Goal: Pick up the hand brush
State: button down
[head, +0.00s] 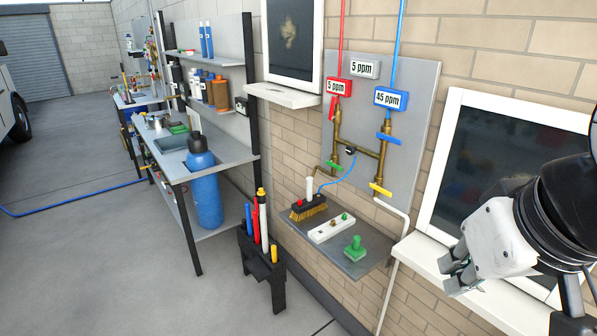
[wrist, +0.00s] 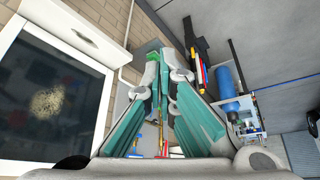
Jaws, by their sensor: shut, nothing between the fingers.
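The hand brush (head: 307,209) has a dark block with yellow bristles facing down. It lies at the far left end of a small grey wall shelf (head: 347,258) in the head view. A white upright part and a small red part show on top of it. My gripper (head: 452,277) is at the right of the head view, well apart from the brush, beside a white window ledge. In the wrist view my gripper (wrist: 163,62) has its green-sided fingers together with nothing between them. I cannot make out the brush in the wrist view.
A white strip (head: 331,228) and a green knobbed piece (head: 355,249) share the shelf. Pipes with coloured valves (head: 380,188) rise behind it. A black stand (head: 262,262) with coloured tubes is at its left. A window ledge (head: 474,284) lies close to my gripper.

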aim_at(312, 203)
jog(key=i+j, duration=1.7)
jog(key=i, duration=0.15)
jog(key=i+l+z, duration=0.05)
jog(key=l, duration=0.05)
